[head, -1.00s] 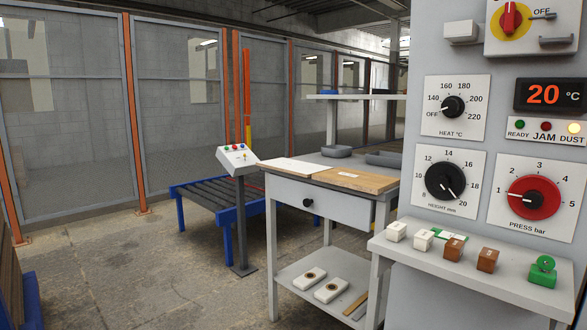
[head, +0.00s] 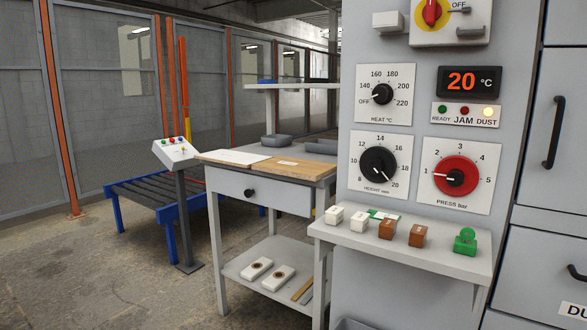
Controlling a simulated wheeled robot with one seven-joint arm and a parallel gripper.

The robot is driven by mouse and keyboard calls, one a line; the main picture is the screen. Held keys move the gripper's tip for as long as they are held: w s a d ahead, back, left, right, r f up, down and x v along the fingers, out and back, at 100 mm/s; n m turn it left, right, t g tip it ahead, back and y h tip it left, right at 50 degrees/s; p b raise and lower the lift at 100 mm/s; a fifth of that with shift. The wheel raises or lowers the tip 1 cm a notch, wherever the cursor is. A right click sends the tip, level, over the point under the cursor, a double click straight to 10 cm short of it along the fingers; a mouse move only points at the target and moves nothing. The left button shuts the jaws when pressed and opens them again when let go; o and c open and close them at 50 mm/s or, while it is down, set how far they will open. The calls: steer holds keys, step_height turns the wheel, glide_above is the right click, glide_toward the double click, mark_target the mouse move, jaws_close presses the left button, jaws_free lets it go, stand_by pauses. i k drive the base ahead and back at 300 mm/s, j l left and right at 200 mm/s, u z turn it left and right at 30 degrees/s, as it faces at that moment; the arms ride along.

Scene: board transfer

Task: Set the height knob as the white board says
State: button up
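The height knob (head: 379,162) is a black dial on a white plate marked "HEIGHT mm", with numbers from 8 to 20, on the grey machine panel. Its white pointer line slants down and right, close to the 20 mark. A flat white board (head: 232,157) lies on the bench left of the panel; I cannot read any writing on it from here. Beside it lies a wooden board (head: 287,166) with a small white label, too small to read. My gripper is not in view.
The heat knob (head: 382,94) points at OFF and the red press knob (head: 456,177) at 1. The display (head: 467,81) reads 20 °C; the DUST lamp (head: 488,111) is lit. Several small blocks and a green piece (head: 465,241) sit on the shelf (head: 420,251) below the knobs.

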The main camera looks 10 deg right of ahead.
mark_target(377, 164)
steer(key=i+j+z, duration=0.25)
steer(key=i+j, duration=0.55)
steer(key=i, duration=0.4)
steer(key=i+j+z, duration=0.25)
steer(key=i+j, duration=0.75)
steer(key=i, duration=0.15)
steer(key=i+j+z, duration=0.15)
steer(key=j+z, duration=0.15)
steer(key=i+j+z, duration=0.1)
steer(key=j+z, duration=0.15)
steer(key=j, duration=0.25)
